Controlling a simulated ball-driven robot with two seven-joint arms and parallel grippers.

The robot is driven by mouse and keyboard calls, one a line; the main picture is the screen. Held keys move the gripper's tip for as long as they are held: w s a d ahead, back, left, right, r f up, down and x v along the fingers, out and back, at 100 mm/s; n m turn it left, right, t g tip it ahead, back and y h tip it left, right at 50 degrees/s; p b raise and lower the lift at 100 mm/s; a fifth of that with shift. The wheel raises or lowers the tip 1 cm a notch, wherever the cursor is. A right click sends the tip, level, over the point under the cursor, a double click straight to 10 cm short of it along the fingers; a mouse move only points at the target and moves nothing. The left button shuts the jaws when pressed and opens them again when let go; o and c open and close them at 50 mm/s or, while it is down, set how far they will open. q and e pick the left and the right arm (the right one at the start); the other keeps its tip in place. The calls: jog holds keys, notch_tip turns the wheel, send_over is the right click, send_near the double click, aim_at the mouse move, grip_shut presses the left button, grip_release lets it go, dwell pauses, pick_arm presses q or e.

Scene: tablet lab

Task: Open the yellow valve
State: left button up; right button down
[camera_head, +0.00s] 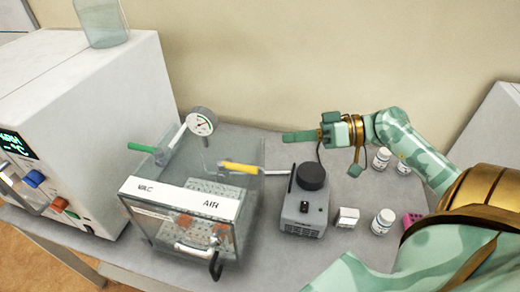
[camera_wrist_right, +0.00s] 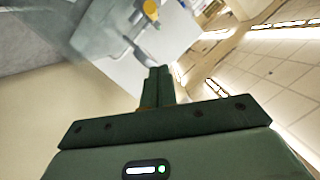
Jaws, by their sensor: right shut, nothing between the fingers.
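The yellow valve handle (camera_head: 240,167) sits at the right rear of a clear vacuum chamber (camera_head: 158,235), above the side labelled AIR. A pale pipe runs right from it. My right gripper (camera_head: 287,137) reaches in from the right, its closed fingers pointing left. In the picture the fingertips are above and to the right of the yellow handle, apart from it. In the right wrist view the shut fingers (camera_wrist_right: 160,72) hold nothing, and a small yellow part (camera_wrist_right: 151,10) shows near the top, beyond the tips. My left gripper is not in view.
A grey stirrer-like device (camera_head: 304,212), a small white box (camera_head: 347,217) and white bottles (camera_head: 383,221) are to the right. A large white oven (camera_head: 100,100) is at left.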

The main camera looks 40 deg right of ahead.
aim_at(239, 168)
jog(key=w+a+f+p, duration=0.3)
jog(key=a+f, duration=0.2)
jog(key=a, duration=0.2)
jog(key=shift+w+a, duration=0.25)
jog(key=shift+w, duration=0.05)
jog(key=shift+a, duration=0.1)
